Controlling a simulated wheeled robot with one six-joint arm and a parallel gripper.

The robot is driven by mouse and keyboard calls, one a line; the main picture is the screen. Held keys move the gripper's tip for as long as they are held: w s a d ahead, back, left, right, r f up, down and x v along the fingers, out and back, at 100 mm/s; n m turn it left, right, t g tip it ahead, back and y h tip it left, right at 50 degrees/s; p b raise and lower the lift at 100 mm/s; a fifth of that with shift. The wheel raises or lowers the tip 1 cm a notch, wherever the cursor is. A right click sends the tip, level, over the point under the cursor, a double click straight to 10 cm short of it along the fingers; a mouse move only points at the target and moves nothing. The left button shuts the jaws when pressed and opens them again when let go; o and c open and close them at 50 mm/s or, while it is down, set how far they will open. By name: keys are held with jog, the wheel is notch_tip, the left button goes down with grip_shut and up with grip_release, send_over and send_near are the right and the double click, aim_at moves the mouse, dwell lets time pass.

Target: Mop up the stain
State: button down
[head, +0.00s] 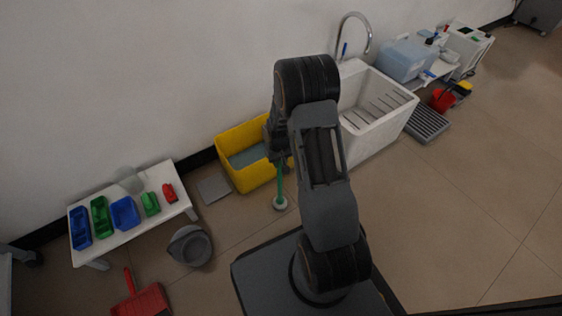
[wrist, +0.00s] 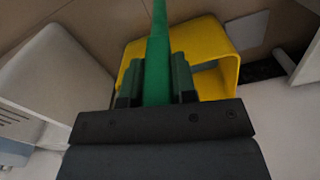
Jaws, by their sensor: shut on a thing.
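My gripper (head: 277,150) is shut on the green handle of a mop (head: 279,185). The mop hangs roughly upright with its round whitish head low, near the floor in front of the yellow bin; I cannot tell whether it touches the floor. In the wrist view, the dark jaws of my gripper (wrist: 157,82) close on both sides of the green handle (wrist: 158,50). I cannot make out a stain in either view; my arm covers part of the floor.
The yellow bin (head: 240,180) stands by the wall, left of a white sink (head: 365,135). A low white table (head: 150,218) holds several coloured trays. A grey bucket (head: 190,245) and red dustpan (head: 142,302) are on the floor at left. Floor at right is open.

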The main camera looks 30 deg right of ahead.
jog(key=shift+r+p, duration=2.85)
jog(key=shift+r, duration=1.2)
